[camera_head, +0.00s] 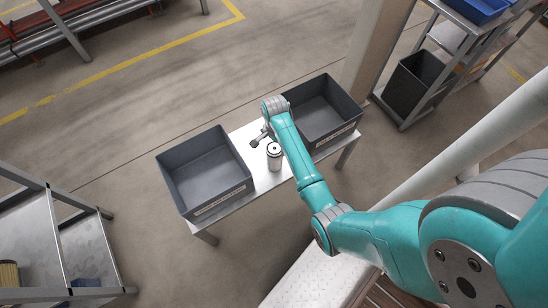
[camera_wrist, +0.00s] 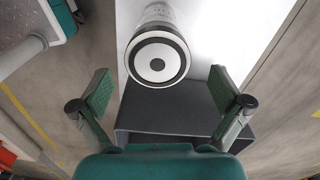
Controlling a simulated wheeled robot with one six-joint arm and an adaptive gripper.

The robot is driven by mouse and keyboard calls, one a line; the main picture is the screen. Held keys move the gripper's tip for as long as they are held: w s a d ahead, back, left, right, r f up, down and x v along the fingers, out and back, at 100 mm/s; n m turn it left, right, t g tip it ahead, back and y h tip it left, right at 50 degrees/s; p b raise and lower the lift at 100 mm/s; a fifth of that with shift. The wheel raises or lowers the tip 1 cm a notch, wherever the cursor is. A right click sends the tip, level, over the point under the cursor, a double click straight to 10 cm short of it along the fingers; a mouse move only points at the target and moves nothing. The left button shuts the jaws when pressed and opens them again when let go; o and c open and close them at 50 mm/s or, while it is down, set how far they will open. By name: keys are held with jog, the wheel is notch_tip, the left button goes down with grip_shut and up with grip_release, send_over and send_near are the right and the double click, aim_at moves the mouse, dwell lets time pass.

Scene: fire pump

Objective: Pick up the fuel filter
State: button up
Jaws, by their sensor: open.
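The fuel filter (camera_head: 274,157) is a white cylinder standing upright on a light metal table (camera_head: 262,184), between two dark grey bins. In the wrist view the fuel filter (camera_wrist: 158,58) shows its round end, with a black ring, white disc and dark centre. My gripper (camera_head: 259,141) is above the table beside the filter in the head view. In the wrist view my gripper (camera_wrist: 160,88) is open, with one green-padded finger on each side. The filter's end appears between and slightly beyond the fingertips. Nothing is held between the fingers.
A grey bin (camera_head: 206,172) stands on the left of the table, and another bin (camera_head: 322,110) on the right, close to my arm. Both look empty. A metal shelf (camera_head: 85,248) stands at lower left. A beige pillar (camera_head: 376,45) rises behind the right bin.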

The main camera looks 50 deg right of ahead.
aim_at(274, 148)
jog(key=shift+s+a+f, duration=0.1)
jog(key=shift+a+f, duration=0.05)
jog(key=shift+f, duration=2.6)
jog(key=c, duration=1.9)
